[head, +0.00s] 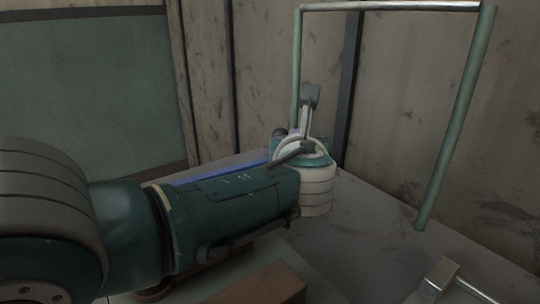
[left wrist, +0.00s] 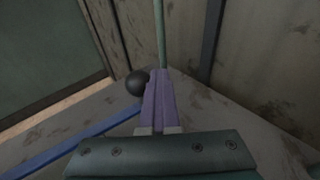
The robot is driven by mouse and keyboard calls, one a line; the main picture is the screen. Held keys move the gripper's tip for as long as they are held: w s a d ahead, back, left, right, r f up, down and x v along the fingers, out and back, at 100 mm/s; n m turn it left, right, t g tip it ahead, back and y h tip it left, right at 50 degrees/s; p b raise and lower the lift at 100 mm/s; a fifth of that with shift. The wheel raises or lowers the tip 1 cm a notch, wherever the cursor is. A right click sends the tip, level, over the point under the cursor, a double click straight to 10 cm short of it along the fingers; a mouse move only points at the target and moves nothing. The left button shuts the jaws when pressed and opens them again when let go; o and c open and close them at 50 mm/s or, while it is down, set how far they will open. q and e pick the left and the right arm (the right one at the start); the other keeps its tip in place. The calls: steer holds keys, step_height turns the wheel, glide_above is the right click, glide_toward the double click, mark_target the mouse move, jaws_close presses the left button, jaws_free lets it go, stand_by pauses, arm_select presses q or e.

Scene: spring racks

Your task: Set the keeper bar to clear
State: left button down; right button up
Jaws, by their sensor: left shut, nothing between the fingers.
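A long blue bar (left wrist: 62,146), which looks like the keeper bar, lies low across the left of the left wrist view. It also shows in the head view (head: 215,172), partly behind my left forearm. A black ball knob (left wrist: 137,83) is close to the left of my finger tips; I cannot tell whether it is fixed to the bar or touched by the fingers. My left gripper (left wrist: 159,75) is shut and empty, its purple-looking fingers together. In the head view my left arm hides much of the area. My right gripper is not in view.
A green and metal frame (head: 455,125) rises at the right over a worn grey surface (head: 375,215). A pale metal bracket (head: 440,275) and a brown block (head: 265,285) are at the front. Stained panelled walls (head: 405,90) close off the back.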

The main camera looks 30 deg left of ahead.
arm_select(q)
steer(key=shift+a+f, duration=0.1)
steer(key=shift+a, duration=0.15)
arm_select(e)
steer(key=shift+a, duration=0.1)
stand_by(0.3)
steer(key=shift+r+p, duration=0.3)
steer(key=shift+p, duration=0.05)
arm_select(q)
steer(key=p+v, duration=0.3)
steer(key=v, duration=0.7)
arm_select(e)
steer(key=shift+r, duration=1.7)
